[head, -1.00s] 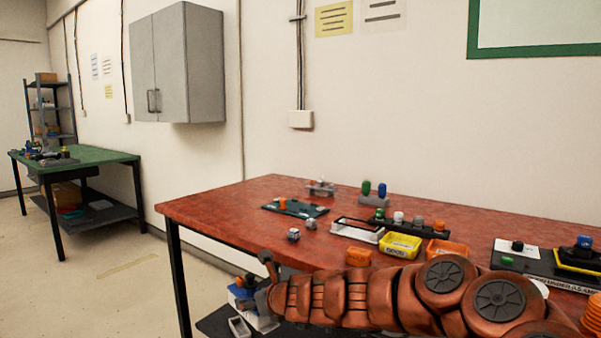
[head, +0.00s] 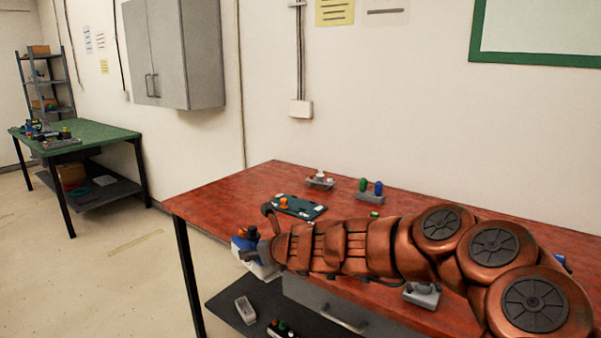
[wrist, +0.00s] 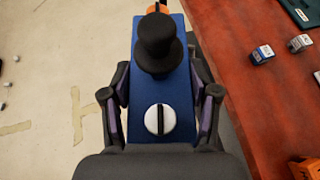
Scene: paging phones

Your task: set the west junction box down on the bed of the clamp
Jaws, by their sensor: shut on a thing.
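My gripper (wrist: 160,105) is shut on a junction box (wrist: 173,90), with one finger on each long side. The box has a blue top, a white round knob with a dark bar, a tall black knob and something orange at its far end. In the head view the box (head: 252,258) shows a white side, partly hidden behind my gripper (head: 268,247). It is held in the air beside the front edge of the red table, over the floor. No label shows whether it is the west one. I cannot pick out the clamp with certainty.
The red table (head: 240,195) bears a dark green plate (head: 305,209), a grey fixture with pale posts (head: 320,182) and a block with green and blue knobs (head: 370,190). My arm hides much of its right side. A green table (head: 100,138) with small items stands far left, across clear floor.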

